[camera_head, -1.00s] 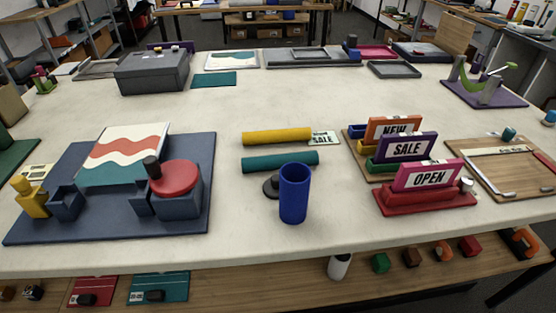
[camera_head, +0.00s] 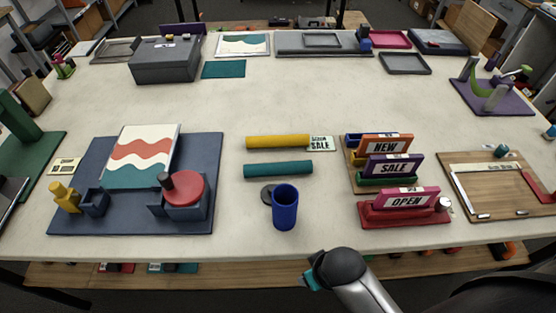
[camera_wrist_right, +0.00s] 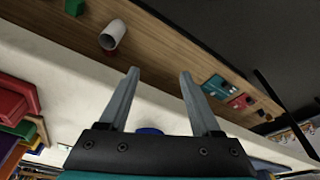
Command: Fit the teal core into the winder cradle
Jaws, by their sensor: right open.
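The teal core (camera_head: 278,169) is a teal cylinder lying on the white table, in front of a similar yellow roll (camera_head: 278,142). What looks like the winder is the navy base (camera_head: 222,150) at left. On it are a small notched navy block (camera_head: 95,203) and a larger navy block (camera_head: 190,210) topped by a red disc (camera_head: 186,188); which part is the cradle is not clear. My right gripper (camera_head: 312,272) is at the table's front edge, away from the core. In the right wrist view its fingers (camera_wrist_right: 158,74) are open and empty. My left gripper is not in view.
Upright signs in stands (camera_head: 405,218) are to the right. A patterned sheet (camera_head: 145,155) lies on the navy base. The table's middle behind the rolls is clear.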

